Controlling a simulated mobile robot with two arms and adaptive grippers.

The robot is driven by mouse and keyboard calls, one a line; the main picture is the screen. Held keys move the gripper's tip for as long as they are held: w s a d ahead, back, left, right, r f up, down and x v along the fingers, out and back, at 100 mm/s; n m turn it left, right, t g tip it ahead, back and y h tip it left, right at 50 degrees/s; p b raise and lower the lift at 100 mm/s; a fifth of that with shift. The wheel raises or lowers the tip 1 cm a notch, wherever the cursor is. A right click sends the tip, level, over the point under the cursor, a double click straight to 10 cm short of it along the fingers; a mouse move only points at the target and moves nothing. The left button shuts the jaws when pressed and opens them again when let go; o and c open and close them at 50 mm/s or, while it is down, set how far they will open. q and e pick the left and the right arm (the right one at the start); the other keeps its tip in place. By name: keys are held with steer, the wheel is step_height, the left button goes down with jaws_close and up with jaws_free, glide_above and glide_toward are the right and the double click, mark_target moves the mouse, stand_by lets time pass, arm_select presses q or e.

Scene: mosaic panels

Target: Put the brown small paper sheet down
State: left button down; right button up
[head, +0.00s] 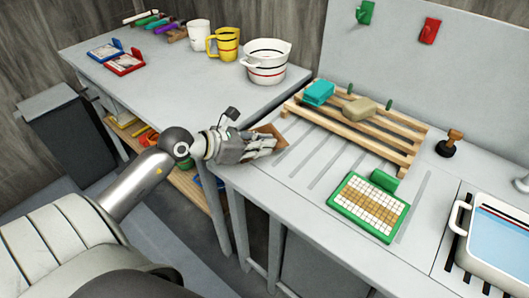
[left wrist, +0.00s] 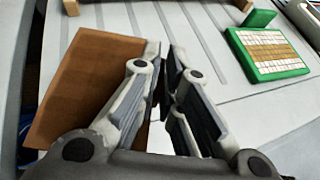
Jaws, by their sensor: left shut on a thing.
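The brown small paper sheet (head: 270,138) is at the fingertips of my left gripper (head: 272,146), near the left edge of the grooved grey counter. In the left wrist view the brown sheet (left wrist: 82,85) spreads out to the left of the fingers, flat and tilted. My left gripper (left wrist: 165,55) is shut on its edge there, with the grip itself partly hidden by the fingers. Whether the sheet touches the counter cannot be told. My right gripper is not in view.
A green-framed tile panel (head: 368,207) lies on the grooved counter (head: 300,195). Behind it, a wooden rack (head: 375,130) holds a teal and a tan item. A white basin (head: 495,250) stands at right, a striped bowl (head: 265,62) on the left table. The grooved surface is mostly clear.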

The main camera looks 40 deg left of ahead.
arm_select(q)
steer(key=shift+w+a+f, duration=0.1)
steer(key=shift+w+f, duration=0.35)
steer(key=shift+f, duration=0.1)
step_height(320, 180, down, 2)
steer(key=shift+w+f+p, duration=0.1)
steer(key=shift+f+p, duration=0.1)
steer(key=shift+p, duration=0.1)
steer(key=shift+f, duration=0.45)
steer(key=shift+f, duration=0.1)
steer(key=c, duration=1.6)
jaws_free()
